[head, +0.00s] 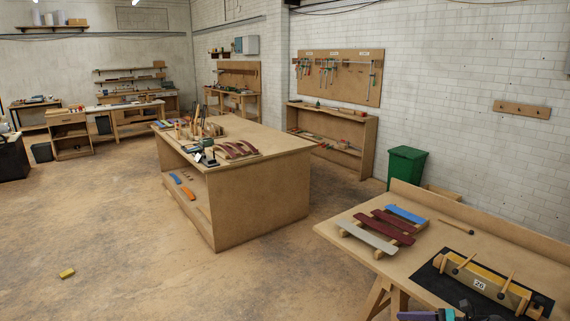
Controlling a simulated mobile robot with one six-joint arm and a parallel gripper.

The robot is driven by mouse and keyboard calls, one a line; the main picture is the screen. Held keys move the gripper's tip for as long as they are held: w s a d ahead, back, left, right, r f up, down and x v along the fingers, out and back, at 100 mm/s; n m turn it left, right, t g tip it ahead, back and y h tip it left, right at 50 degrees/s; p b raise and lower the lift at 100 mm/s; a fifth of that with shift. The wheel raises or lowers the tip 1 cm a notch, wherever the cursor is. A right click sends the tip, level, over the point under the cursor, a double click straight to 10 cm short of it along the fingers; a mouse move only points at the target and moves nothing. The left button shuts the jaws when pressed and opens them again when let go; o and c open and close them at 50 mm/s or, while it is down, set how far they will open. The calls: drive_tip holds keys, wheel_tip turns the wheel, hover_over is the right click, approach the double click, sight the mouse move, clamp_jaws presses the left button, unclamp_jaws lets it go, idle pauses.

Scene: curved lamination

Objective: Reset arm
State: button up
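Dark shapes (467,307) at the bottom edge, with purple and blue parts beside them, may be part of my arm or gripper. They are small and cut off by the frame, so I cannot tell whether any fingers are open or shut, or whether anything is held. They overlap the front of the near workbench (350,228). On that bench a long wooden form (475,278) with a "26" label and upright sticks sits on a black mat (426,280).
Blue, dark red and grey boards (385,226) lie on wooden supports left of the form. A stick (456,226) lies behind. A large wooden island (265,200) holds curved pieces and tools. A green bin (405,167) stands by the wall. A yellow block (67,273) lies on the mostly clear floor.

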drive_tip(key=s+a+f+n+g+b, duration=0.2)
drive_tip(key=s+a+f+g, duration=0.15)
drive_tip(key=a+f, duration=0.8)
drive_tip(key=s+a+f+n+g+b, duration=0.1)
drive_tip(key=s+a+f+n+g, duration=0.25)
drive_tip(key=a+f, duration=0.75)
drive_tip(key=s+a+f+n+g+h+b, duration=0.1)
drive_tip(key=s+a+f+n+g+h, duration=0.2)
drive_tip(key=s+a, duration=0.35)
drive_tip(key=s+a+f+n+g+h+b, duration=0.1)
drive_tip(key=s+a+f+n+g+h, duration=0.1)
drive_tip(key=s+a+f, duration=0.4)
drive_tip(key=s+d+f+n+g+h, duration=0.1)
drive_tip(key=s+f+n+h, duration=0.3)
drive_tip(key=s, duration=0.4)
drive_tip(key=s+d+f+n+t+h+b, duration=0.1)
drive_tip(key=s+d+f+n+h, duration=0.1)
drive_tip(key=d+n, duration=0.6)
drive_tip(key=f+n+h, duration=0.1)
drive_tip(key=n, duration=0.2)
drive_tip(key=shift+s+d+f+h, duration=0.25)
drive_tip(key=shift+f+h, duration=0.1)
drive_tip(key=shift+h, duration=0.05)
